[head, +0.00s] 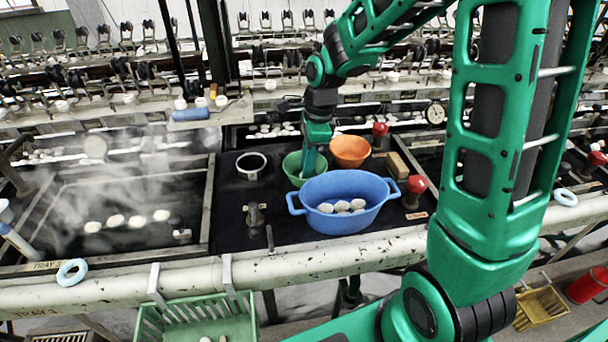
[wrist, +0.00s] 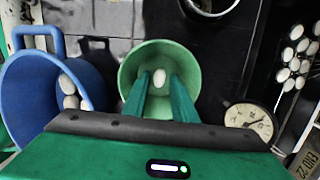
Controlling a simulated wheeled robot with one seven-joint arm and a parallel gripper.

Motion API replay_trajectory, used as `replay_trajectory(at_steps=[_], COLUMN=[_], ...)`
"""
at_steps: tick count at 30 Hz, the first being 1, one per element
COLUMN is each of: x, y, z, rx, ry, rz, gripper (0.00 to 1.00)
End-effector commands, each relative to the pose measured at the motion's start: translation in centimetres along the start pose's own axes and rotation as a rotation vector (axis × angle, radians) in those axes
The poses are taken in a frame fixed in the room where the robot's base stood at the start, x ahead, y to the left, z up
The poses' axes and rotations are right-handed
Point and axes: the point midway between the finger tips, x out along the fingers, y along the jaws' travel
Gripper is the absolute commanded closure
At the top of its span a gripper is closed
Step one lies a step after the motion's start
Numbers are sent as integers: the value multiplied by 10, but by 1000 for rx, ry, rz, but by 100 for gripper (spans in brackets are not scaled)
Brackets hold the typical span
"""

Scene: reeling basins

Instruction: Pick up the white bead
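The white bead (wrist: 159,77) is a small pale oval inside the green bowl (wrist: 187,61) in the wrist view. The same green bowl (head: 293,171) stands on the dark bench in the head view, where the bead cannot be made out. My gripper (wrist: 160,84) points down into the bowl with its two green fingers apart, and the bead shows between the tips with space on both sides. In the head view my gripper (head: 309,172) is over the bowl's right part. Whether the tips reach down to the bead's level is hard to tell.
A blue two-handled basin (head: 346,216) with several white cocoons stands in front of the bowl. An orange bowl (head: 350,151) is behind right, a wooden block (head: 397,165) beyond it. A white-rimmed ring or cup (head: 251,165) is left. A dial (wrist: 249,122) lies right in the wrist view.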

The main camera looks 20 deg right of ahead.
Motion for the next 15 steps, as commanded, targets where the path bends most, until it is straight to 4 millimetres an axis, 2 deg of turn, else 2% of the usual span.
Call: replay_trajectory(at_steps=[3,9,10,12,15], x=[7,7,7,7,7], y=[0,0,0,0,0], z=[0,0,0,0,0], rx=[-1,-1,-1,-1,-1], ry=[0,0,0,0,0], rz=[0,-1,-1,-1,-1], gripper=[75,75,78,91,91])
